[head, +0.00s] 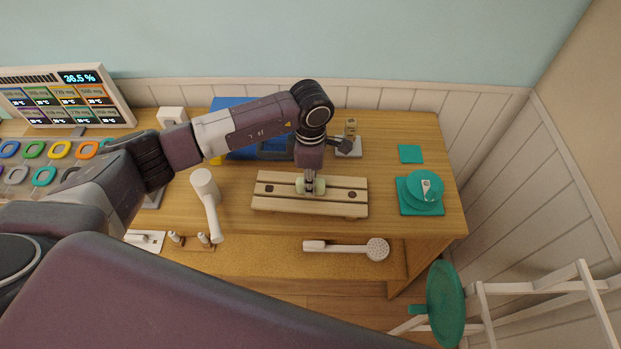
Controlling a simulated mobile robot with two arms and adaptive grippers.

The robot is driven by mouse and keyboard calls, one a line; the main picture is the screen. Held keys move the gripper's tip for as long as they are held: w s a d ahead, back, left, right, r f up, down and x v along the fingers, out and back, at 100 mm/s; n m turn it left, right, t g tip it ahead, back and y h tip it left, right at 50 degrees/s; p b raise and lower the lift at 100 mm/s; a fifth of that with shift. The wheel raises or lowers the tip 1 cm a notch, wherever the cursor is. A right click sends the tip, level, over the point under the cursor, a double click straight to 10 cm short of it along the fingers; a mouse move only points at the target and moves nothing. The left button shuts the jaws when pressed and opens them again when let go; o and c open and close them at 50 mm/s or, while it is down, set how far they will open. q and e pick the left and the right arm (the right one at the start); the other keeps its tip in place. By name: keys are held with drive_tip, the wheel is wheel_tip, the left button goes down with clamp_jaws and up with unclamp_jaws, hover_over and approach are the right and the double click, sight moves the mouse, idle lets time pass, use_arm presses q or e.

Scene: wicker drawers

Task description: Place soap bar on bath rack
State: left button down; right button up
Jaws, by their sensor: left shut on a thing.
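The bath rack (338,205), a pale slatted wooden board with dark round knots or holes, lies near the middle of the wooden table. My left gripper (310,184) points down over its middle, shut on the pale green soap bar (319,187). The soap bar is at the rack's top face; I cannot tell whether it touches the slats. The gripper hides part of the soap. My right gripper is not in view.
A white shower head (350,248) lies in front of the rack, and a white handled tool (206,194) lies left of it. A teal round object (425,189) sits at the right. A blue case (232,104) is behind my arm. Bare tabletop (385,130) shows at the back right.

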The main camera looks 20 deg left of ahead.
use_arm(q)
drive_tip(key=shift+f, duration=0.15)
drive_tip(key=c, duration=1.7)
unclamp_jaws()
drive_tip(key=shift+r, duration=0.35)
wheel_tip(320, 180, up, 12)
drive_tip(key=b, duration=0.4)
drive_tip(key=shift+f+b, duration=0.1)
drive_tip(key=shift+b, duration=0.25)
